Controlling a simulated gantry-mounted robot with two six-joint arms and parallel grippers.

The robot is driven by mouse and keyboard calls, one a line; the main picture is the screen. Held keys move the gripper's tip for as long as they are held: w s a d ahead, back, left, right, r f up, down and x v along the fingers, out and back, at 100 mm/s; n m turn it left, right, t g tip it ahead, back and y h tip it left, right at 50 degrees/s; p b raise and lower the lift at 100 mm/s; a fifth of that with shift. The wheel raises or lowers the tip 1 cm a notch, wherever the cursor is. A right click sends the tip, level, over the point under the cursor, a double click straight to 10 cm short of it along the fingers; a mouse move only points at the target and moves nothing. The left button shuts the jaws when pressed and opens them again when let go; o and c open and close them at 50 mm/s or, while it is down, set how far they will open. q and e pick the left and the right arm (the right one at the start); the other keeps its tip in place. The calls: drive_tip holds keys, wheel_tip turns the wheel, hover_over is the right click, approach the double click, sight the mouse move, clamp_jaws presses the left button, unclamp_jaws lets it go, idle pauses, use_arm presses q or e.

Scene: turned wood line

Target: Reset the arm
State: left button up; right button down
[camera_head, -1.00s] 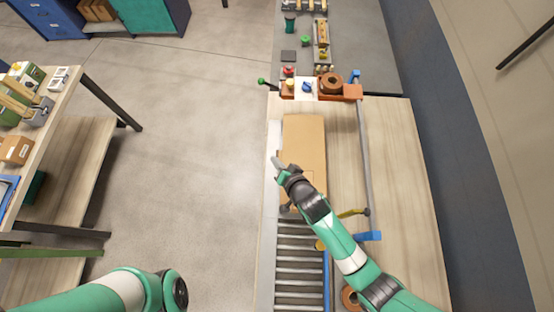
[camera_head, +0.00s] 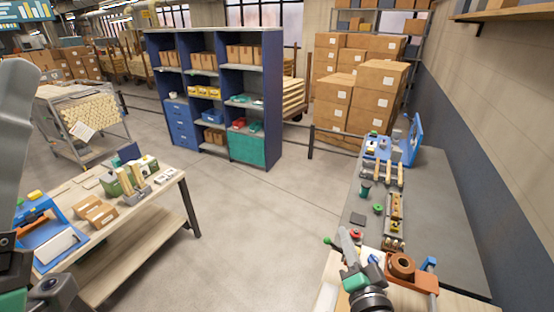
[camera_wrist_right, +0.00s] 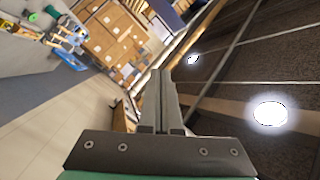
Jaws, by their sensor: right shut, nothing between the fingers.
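My right arm reaches up from the bottom of the head view, and its gripper (camera_head: 347,243) points up and away over the near bench. The two grey fingers are together with nothing between them. In the right wrist view the shut fingers (camera_wrist_right: 160,100) point up, clear of anything, with ceiling lights at the right and stacked boxes beyond. My left gripper (camera_head: 14,135) shows very close at the left edge of the head view as a large grey shape, partly cut off. Whether its fingers are apart cannot be told.
An orange fixture with a brown ring (camera_head: 402,265) stands just right of the right gripper. A grey bench (camera_head: 440,215) with small parts lies beyond. A wooden table (camera_head: 110,235) with boxes and a blue tray is at left. Open floor (camera_head: 255,220) lies between.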

wheel_tip(320, 180, up, 16)
drive_tip(key=s+d+r+t, duration=0.1)
drive_tip(key=s+d+t, duration=0.1)
drive_tip(key=t, duration=0.2)
drive_tip(key=s+r+n+t+y, duration=0.1)
drive_tip(key=s+r+n+t, duration=0.4)
drive_tip(key=s+r+n, duration=0.5)
drive_tip(key=s+r, duration=0.6)
drive_tip(key=r, duration=0.4)
drive_tip(key=shift+s+d+r+t+p, duration=0.25)
drive_tip(key=shift+s+d+t+p, duration=0.05)
drive_tip(key=shift+d+t+p, duration=0.1)
